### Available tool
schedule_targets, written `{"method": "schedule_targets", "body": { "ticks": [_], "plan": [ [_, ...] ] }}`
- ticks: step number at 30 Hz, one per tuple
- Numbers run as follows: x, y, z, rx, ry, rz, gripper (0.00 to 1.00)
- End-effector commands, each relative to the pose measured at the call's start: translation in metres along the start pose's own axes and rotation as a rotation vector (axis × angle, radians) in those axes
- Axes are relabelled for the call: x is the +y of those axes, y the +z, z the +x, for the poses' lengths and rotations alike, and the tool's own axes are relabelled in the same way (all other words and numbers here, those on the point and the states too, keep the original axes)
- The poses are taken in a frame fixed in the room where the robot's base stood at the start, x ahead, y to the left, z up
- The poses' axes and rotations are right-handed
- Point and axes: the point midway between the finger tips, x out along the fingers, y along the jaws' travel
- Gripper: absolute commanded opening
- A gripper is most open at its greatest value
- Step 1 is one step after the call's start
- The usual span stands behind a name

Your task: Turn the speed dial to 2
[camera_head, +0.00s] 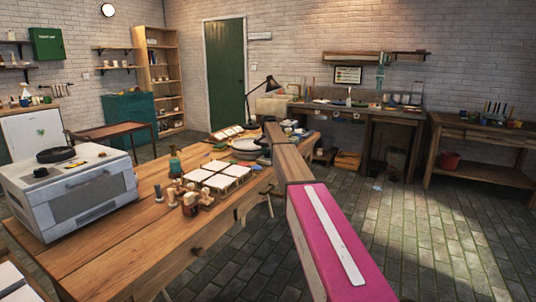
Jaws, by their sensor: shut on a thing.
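My arm reaches from the lower right, over the wooden workbench (112,224), to its far end. My gripper (262,152) is a small dark shape there, partly behind my arm's wooden-looking link. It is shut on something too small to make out. A pale round disc (243,145), like a plate or wheel head, lies just left of the gripper. I cannot make out the speed dial or its marks; it may be hidden by the gripper or arm.
A grey-white boxy machine (85,195) stands at the bench's left, with a dark ring-shaped item on top. White tiles (218,181) and several small jars (188,203) stand mid-bench. An open book (226,132) lies at the far end.

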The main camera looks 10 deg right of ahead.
Motion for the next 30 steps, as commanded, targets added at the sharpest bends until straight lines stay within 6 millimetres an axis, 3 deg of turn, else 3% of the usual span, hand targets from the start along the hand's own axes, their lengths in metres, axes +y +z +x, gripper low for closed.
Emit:
{"method": "schedule_targets", "body": {
  "ticks": [21, 22, 24, 30],
  "plan": [
    [0.0004, 0.0004, 0.0007, -0.001, 0.001, 0.075, 0.14],
    [0.0004, 0.0004, 0.0007, -0.001, 0.001, 0.074, 0.44],
    [0.0004, 0.0004, 0.0006, -0.001, 0.001, 0.074, 0.63],
    [0.0002, 0.0002, 0.0003, 0.0, 0.0, 0.074, 0.63]
  ]
}}
